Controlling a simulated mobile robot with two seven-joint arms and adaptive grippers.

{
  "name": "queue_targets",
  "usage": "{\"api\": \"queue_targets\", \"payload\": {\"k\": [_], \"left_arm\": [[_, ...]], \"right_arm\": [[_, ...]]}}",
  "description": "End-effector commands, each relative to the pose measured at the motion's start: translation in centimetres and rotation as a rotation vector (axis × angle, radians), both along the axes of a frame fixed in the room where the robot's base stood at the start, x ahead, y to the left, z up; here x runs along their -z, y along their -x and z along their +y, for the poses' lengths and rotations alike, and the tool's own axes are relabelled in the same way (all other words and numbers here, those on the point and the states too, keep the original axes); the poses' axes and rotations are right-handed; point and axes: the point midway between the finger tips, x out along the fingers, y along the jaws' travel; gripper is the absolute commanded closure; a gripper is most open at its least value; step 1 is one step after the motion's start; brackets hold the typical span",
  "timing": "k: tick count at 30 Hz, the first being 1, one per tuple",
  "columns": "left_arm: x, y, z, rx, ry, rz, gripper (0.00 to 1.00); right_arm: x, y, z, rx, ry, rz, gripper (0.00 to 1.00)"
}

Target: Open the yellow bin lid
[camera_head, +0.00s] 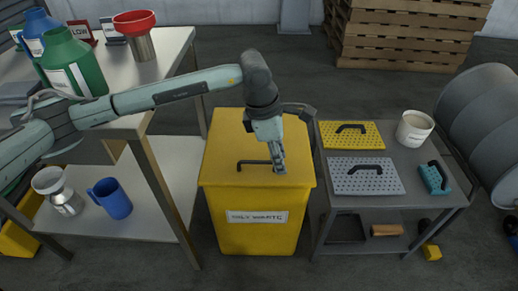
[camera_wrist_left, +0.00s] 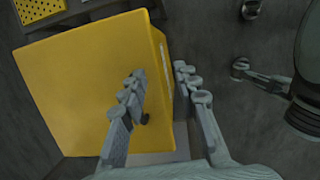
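The yellow bin (camera_head: 257,218) stands upright in the middle of the head view, with its flat yellow lid (camera_head: 225,150) lying down on it. A black bar handle (camera_head: 252,163) sits near the lid's front edge. My left gripper (camera_head: 279,168) reaches down over the handle's right end; I cannot tell whether it touches. In the left wrist view the lid (camera_wrist_left: 85,75) fills the left side. There the gripper's fingers (camera_wrist_left: 160,75) are apart with nothing clearly held between them, and the left finger hides most of the handle. My right gripper is not seen.
A grey cart (camera_head: 325,200) with a yellow perforated tray (camera_head: 365,136), a grey perforated tray (camera_head: 375,180) and a white tub (camera_head: 413,129) stands close on the right. A table (camera_head: 115,65) with a green jug (camera_head: 75,65) is on the left. Pallets (camera_head: 405,35) stand behind.

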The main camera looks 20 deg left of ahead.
Motion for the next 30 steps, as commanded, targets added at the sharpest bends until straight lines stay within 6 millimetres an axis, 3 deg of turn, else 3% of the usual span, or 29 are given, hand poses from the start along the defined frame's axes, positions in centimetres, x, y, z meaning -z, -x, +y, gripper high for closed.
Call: {"api": "queue_targets", "payload": {"k": [1,3,6,21,30], "left_arm": [[-0.3,-1.0,2.6,-0.006,-0.097,-0.027,0.69],[-0.7,-1.7,5.1,-0.015,-0.191,-0.046,0.69],[-0.8,-2.1,6.8,-0.024,-0.257,-0.057,0.69],[5.8,-3.4,7.4,-0.025,-0.267,-0.056,0.69],[6.5,-3.6,7.4,-0.025,-0.265,-0.059,0.69]], "right_arm": [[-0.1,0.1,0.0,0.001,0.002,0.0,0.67],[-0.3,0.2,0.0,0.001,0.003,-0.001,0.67],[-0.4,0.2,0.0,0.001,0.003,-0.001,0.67],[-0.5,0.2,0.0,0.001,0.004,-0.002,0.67],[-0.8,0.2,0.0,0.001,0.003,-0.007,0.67]]}}
